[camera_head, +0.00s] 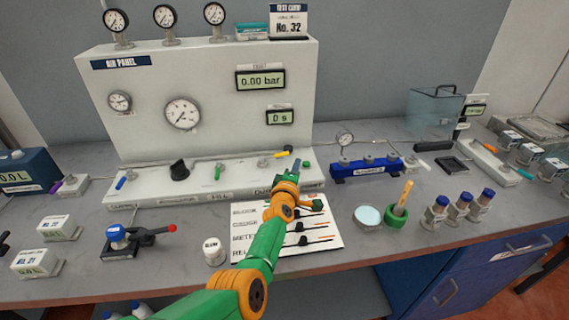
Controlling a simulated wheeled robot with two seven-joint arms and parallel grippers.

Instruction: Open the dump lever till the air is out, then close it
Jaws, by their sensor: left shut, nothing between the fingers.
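The white air panel (210,85) stands at the back left. Its display (260,79) reads 0.00 bar. On its front ledge are a blue lever (125,179), a black knob (179,169), a green lever (218,171) and a yellow lever (275,155). The ledge labels are too small to tell which is the dump lever. My left gripper (296,168) is shut and empty, over the right end of the ledge, just right of the yellow lever. Whether it touches anything there is unclear. My right gripper is out of view.
My left arm covers part of a white card (322,240) lying on the bench. A red-handled black block (145,235) and a white jar (214,251) stand left of it. A glass dish (368,216), a green cup (397,214) and blue-capped bottles (459,207) stand right.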

